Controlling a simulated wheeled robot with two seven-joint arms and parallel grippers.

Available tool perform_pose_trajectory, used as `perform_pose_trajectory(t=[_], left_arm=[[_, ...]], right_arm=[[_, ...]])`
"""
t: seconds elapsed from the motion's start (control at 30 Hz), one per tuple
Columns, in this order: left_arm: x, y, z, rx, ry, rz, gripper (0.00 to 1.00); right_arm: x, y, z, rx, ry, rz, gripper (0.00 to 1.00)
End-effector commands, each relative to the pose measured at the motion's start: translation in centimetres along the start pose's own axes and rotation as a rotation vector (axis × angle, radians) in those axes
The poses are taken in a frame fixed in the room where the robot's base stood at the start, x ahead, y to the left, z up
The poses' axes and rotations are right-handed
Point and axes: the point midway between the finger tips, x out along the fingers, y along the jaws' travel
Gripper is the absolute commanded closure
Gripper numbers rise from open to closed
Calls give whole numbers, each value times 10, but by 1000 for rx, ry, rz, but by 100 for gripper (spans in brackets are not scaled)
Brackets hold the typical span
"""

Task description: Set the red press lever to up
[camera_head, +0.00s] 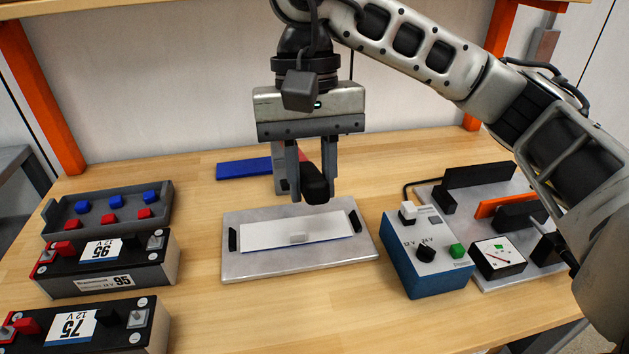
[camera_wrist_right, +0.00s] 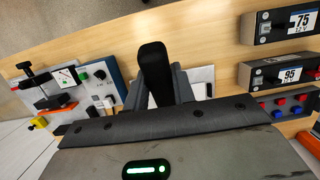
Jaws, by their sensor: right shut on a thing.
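The red press lever (camera_head: 304,156) shows as a small red piece between my right gripper's fingers. Its black handle end (camera_head: 317,184) points toward the head camera, above the grey plate. The handle also shows in the right wrist view (camera_wrist_right: 153,66). My right gripper (camera_head: 311,188) reaches down from above and is shut on the lever's handle. The fingers hide much of the lever, so I cannot tell its exact tilt. A grey post stands behind the left finger, and a blue base (camera_head: 243,168) lies behind. My left gripper is not in view.
A grey plate (camera_head: 240,267) with a white sheet lies below the gripper. Two batteries (camera_head: 105,268) and a tray (camera_head: 67,203) of red and blue caps stand left. The front middle table is clear.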

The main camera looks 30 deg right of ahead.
Motion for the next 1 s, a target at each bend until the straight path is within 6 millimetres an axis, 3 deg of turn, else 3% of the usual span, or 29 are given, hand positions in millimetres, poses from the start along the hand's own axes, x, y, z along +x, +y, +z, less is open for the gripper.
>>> perform_pose_trajectory(t=[0.03, 0.1, 0.4, 0.7, 1.0], left_arm=[[-10, -1, -12, -1, -6, -5, 64], [-16, -3, -16, -2, -11, -12, 64], [-13, -4, -11, -4, -12, -17, 64], [-13, -4, -11, -4, -12, -17, 64], [-13, -4, -11, -4, -12, -17, 64]], right_arm=[[-23, 0, -1, 3, -22, 0, 100], [-41, 0, -6, 3, -67, 2, 100], [-85, -2, -27, -11, -228, 16, 100], [-114, -1, -41, -3, -296, 0, 100], [-119, 0, -43, -2, -298, -7, 100]])
